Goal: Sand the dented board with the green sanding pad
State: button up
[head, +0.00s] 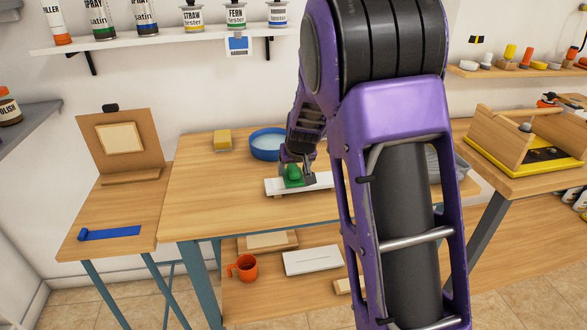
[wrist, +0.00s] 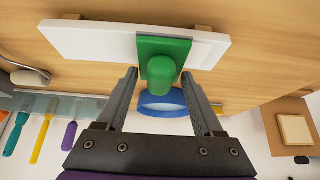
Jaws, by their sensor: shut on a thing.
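The green sanding pad (head: 291,178) has a rounded knob and is on the white board (head: 322,182) on the workbench; it appears to touch the board's top. My gripper (head: 298,165) is shut on the pad's knob. In the wrist view the pad (wrist: 165,48) lies across the white board (wrist: 90,39), right of its middle, between my fingertips (wrist: 160,76). Wooden supports show at the board's ends. No dent can be made out, and my arm hides part of the board's right side in the head view.
A blue bowl (head: 267,143) and a yellow sponge-like block (head: 222,141) stand behind the board. The bench's left half (head: 205,195) is clear. An orange mug (head: 243,267) and another white board (head: 312,260) are on the shelf below. A wooden toolbox (head: 490,140) stands right.

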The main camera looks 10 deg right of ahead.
aim_at(271, 180)
jog(key=shift+f+b, duration=0.4)
jog(key=shift+f, duration=0.1)
jog(key=shift+a+r+p, duration=0.25)
jog(key=shift+a+p, duration=0.6)
jog(key=shift+a, duration=0.3)
jog(key=shift+a+f+p, duration=0.15)
jog(key=shift+a+p, duration=0.7)
jog(key=shift+a, duration=0.9)
jog(key=shift+a+f, duration=0.1)
jog(key=shift+f, duration=0.1)
jog(key=shift+d+b, duration=1.7)
jog(key=shift+d, duration=0.55)
jog(key=shift+d+r+b, duration=0.2)
jog(key=shift+d+b, duration=0.15)
jog(key=shift+d, duration=0.4)
jog(key=shift+f, duration=0.15)
